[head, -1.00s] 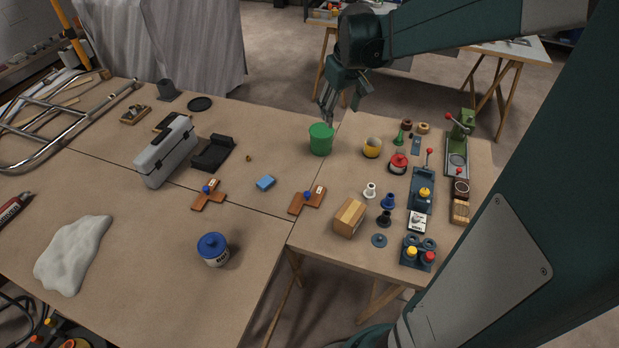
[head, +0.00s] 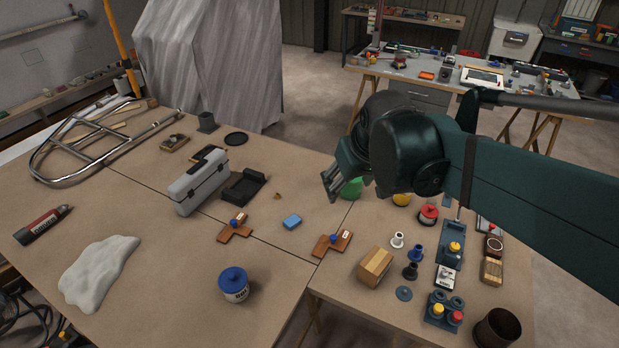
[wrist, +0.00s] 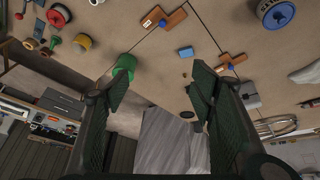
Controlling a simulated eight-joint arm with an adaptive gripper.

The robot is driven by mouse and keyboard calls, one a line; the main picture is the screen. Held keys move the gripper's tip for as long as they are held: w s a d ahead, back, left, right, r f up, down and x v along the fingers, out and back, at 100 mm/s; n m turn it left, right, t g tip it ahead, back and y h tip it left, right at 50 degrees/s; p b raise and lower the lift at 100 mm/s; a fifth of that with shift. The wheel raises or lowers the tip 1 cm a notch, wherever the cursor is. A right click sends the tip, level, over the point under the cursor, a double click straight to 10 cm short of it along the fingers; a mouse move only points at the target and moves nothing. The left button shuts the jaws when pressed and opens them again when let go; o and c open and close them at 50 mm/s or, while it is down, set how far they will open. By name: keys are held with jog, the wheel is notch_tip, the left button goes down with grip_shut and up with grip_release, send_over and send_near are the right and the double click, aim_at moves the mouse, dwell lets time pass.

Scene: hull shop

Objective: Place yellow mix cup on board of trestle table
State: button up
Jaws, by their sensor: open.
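The yellow mix cup (head: 402,199) stands on the right part of the near brown work table, mostly hidden behind my arm in the head view. In the wrist view the yellow cup (wrist: 82,42) shows at upper left, beside a green cup (wrist: 124,63). My gripper (head: 331,184) is open and empty, in front of the green cup (head: 351,188) and left of the yellow one in the head view. Its fingers (wrist: 165,88) stand wide apart with nothing between them. A trestle table with a grey board (head: 425,77) stands at the back right.
The near table (head: 180,270) holds a grey toolbox (head: 200,183), a blue-lidded tub (head: 234,284), a wooden block (head: 375,267) and several small tools. A grey sheet (head: 205,75) hangs behind it. Floor shows between the tables (head: 310,100). The grey board carries several items.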

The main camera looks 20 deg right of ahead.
jog(key=s+a+f+t, duration=0.1)
jog(key=s+a+f, duration=0.1)
jog(key=s+a, duration=0.4)
jog(key=s, duration=0.3)
jog(key=shift+s+a+f+t+y, duration=0.15)
jog(key=shift+s+a+t+y, duration=0.15)
jog(key=shift+a+t, duration=0.1)
